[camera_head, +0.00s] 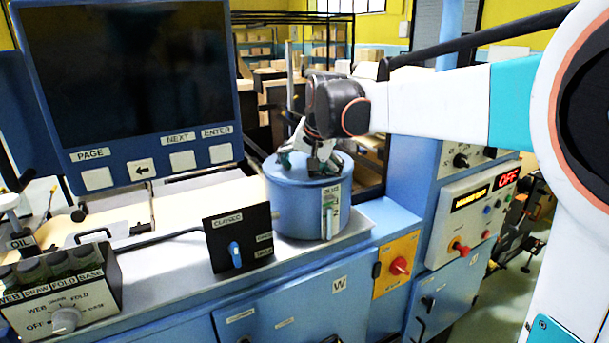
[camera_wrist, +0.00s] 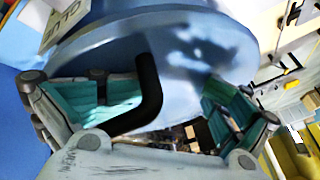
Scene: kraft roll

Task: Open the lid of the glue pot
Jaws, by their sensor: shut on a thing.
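The glue pot (camera_head: 291,212) is a blue cylinder on the machine's grey ledge, with a glue label (camera_head: 331,208) on its front. Its round blue lid (camera_head: 283,176) looks level on top, partly covered by my gripper. The lid also fills the upper part of the wrist view (camera_wrist: 160,35). A bent black handle (camera_wrist: 149,85) stands out from it between my fingers, close to the left one. My gripper (camera_head: 305,163) points down at the top of the pot and is shut on the handle. I cannot tell whether the lid is slightly raised.
A black switch box (camera_head: 238,238) stands left of the pot, and a large screen (camera_head: 130,90) rises behind at left. A blue column and control panel (camera_head: 465,215) stand to the right. A labelled dial box (camera_head: 65,295) is at lower left.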

